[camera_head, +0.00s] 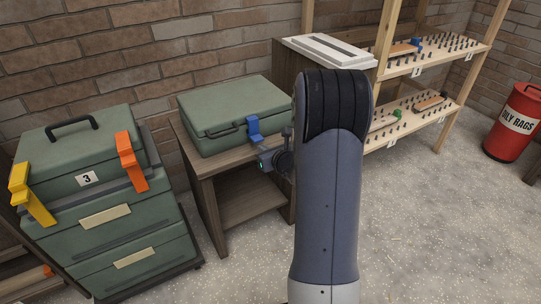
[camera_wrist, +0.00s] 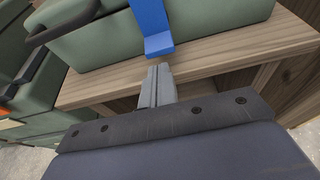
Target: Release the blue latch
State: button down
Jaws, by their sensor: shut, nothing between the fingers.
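The blue latch (camera_head: 253,130) is on the front of a closed green case (camera_head: 228,108) that lies on a small wooden table (camera_head: 212,190). In the wrist view the blue latch (camera_wrist: 152,28) runs down the green case front (camera_wrist: 200,28), and its lower end flares outward. My gripper (camera_wrist: 160,70) is shut and empty, its fingertips just below that lower end; I cannot tell whether they touch it. In the head view my gripper (camera_head: 264,160) is partly hidden behind my arm, in front of the table edge.
A green drawer stack with a case on top (camera_head: 85,165) stands left, with a yellow latch (camera_head: 30,195) and an orange latch (camera_head: 131,160). Wooden pegboard shelves (camera_head: 425,60) stand right. A red rag bin (camera_head: 513,125) is far right. The right floor is clear.

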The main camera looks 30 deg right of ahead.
jog(key=shift+x, duration=1.4)
jog(key=shift+r, duration=0.15)
jog(key=shift+s+g+p, duration=0.15)
jog(key=shift+g+p, duration=0.15)
jog(key=shift+p, duration=0.4)
